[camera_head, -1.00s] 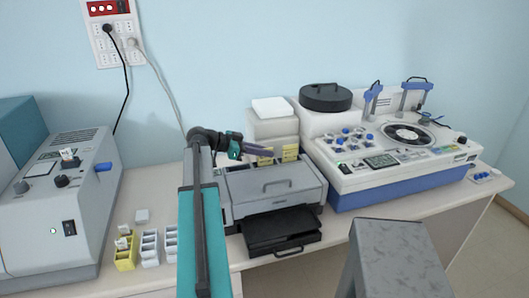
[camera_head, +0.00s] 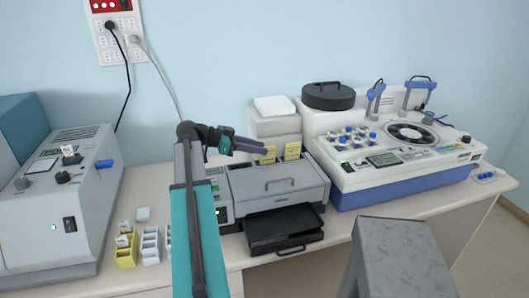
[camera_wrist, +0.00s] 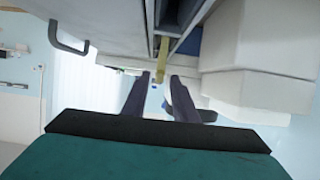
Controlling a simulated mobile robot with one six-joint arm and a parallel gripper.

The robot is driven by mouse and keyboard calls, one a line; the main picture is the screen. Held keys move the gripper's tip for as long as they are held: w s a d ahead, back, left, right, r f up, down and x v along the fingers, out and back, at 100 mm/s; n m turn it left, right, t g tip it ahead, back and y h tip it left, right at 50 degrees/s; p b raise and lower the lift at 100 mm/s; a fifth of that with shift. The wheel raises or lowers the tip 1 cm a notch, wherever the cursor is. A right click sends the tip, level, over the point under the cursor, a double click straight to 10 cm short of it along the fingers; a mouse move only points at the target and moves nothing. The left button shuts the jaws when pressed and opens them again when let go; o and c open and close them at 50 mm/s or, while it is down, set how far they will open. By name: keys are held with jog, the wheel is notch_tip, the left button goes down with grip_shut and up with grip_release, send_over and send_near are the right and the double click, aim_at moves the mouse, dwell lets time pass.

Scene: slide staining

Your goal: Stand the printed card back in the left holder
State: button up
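Two yellow card-like pieces stand side by side behind the grey printer-like machine: a left yellow piece (camera_head: 268,156) and a right yellow piece (camera_head: 292,151). I cannot tell which is the printed card and which part is its holder. My gripper (camera_head: 264,147) is at the upper left of the left piece, its dark fingers pointing right towards it. In the wrist view my gripper (camera_wrist: 158,76) has its two fingers apart with a clear gap between them. A narrow yellow strip (camera_wrist: 163,48) shows just beyond the fingertips, and nothing visible is clamped.
The grey machine (camera_head: 280,190) with a black tray (camera_head: 283,232) is below the yellow pieces. White boxes (camera_head: 275,124) stand behind. A white-and-blue instrument (camera_head: 400,165) is at right, a grey machine (camera_head: 60,200) at left. Small racks (camera_head: 126,252) are near the bench front.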

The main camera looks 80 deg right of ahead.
jog(key=b+v, duration=0.2)
jog(key=v, duration=0.6)
dwell(0.6)
